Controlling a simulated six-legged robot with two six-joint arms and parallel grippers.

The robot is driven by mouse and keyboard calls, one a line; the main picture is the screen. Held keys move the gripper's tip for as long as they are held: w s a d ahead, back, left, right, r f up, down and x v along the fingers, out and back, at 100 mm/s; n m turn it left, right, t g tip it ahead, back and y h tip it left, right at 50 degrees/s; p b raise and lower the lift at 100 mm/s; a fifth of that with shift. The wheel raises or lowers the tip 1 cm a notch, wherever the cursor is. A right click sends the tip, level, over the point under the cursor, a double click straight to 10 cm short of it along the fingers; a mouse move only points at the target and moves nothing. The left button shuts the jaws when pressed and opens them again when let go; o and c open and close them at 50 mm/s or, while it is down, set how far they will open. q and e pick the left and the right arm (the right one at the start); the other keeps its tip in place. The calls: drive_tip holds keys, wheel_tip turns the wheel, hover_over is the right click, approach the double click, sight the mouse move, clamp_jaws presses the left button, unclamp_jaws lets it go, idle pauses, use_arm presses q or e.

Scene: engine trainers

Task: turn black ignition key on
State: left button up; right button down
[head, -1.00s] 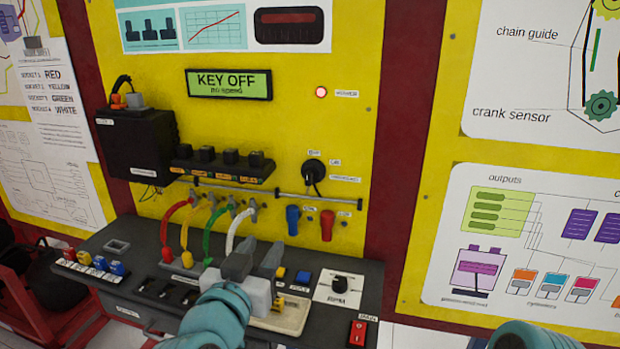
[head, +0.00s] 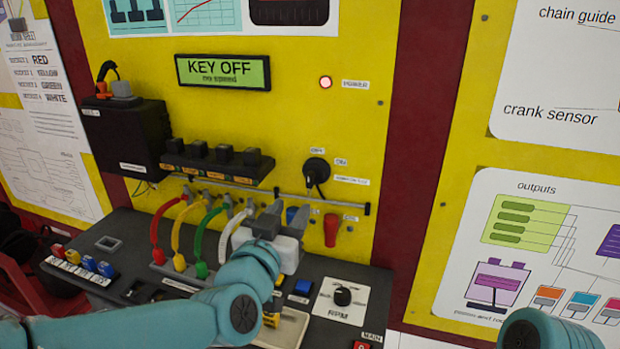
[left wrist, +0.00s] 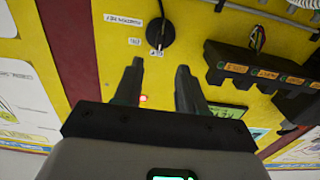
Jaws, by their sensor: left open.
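The black ignition key (head: 317,171) sits in a round black switch on the yellow panel, with small labels around it. A dark strand hangs below it. The display (head: 222,72) reads "KEY OFF" and "no speed". My left gripper (head: 290,210) is open and empty, below and slightly left of the key, apart from it. In the left wrist view the key (left wrist: 160,33) lies beyond the gap between the open fingertips (left wrist: 160,66). My right gripper is out of view; only a teal part of my arm shows at the lower right.
Coloured cables (head: 201,243) arch at the left. A grey rail (head: 343,207) runs under the key. The panel right of the key is clear.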

sight(309, 181)
use_arm(q)
drive_tip(key=p+x, duration=0.2)
drive_tip(key=x, duration=0.8)
drive_tip(key=shift+w, duration=0.1)
drive_tip(key=shift+r, duration=0.15)
drive_tip(key=shift+w+d, duration=0.1)
drive_tip(key=shift+w, duration=0.2)
drive_tip(key=shift+c, duration=0.3)
clamp_jaws()
